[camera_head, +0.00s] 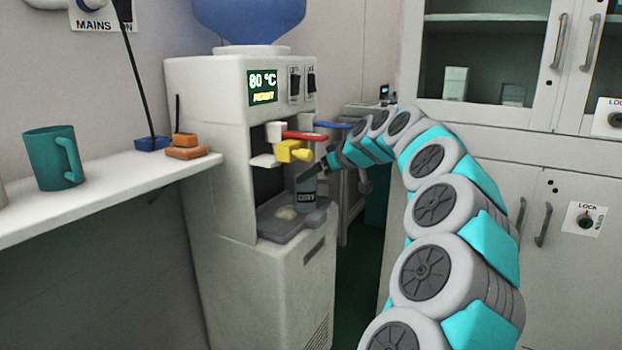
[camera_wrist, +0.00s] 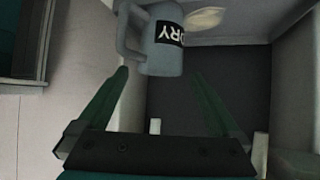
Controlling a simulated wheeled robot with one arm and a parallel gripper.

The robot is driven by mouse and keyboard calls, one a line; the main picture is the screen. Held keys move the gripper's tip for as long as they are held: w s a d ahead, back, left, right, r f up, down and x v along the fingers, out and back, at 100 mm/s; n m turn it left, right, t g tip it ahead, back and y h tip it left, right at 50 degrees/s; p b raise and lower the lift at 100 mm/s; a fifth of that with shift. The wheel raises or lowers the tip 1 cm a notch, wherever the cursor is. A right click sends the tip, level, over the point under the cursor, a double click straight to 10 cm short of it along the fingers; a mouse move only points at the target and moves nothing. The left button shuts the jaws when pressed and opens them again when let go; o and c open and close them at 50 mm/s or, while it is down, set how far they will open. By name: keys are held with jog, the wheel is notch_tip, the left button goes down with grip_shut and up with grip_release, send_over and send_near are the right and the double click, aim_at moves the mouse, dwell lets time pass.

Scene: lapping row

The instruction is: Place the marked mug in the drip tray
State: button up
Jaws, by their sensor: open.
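The marked mug (camera_head: 306,203) is grey-blue with a dark label in white letters. It appears to stand upright in the grey drip tray (camera_head: 275,231) of the water dispenser, near the tray's right side. In the wrist view the mug (camera_wrist: 160,58) shows its handle at left, and its label ends in "RY". My gripper (camera_head: 314,173) is at the mug's upper right in the head view. In the wrist view its fingers (camera_wrist: 158,76) are spread, with the mug beyond the tips and nothing between them. The mug's far side is hidden.
The dispenser (camera_head: 205,165) reads 80 °C, with yellow (camera_head: 292,152) and red (camera_head: 303,135) tap parts above the mug. A pale patch (camera_head: 286,213) lies on the tray. Cabinets (camera_head: 560,240) stand right.

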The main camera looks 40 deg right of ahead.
jog(key=v, duration=0.7)
jog(key=shift+s+r, duration=0.25)
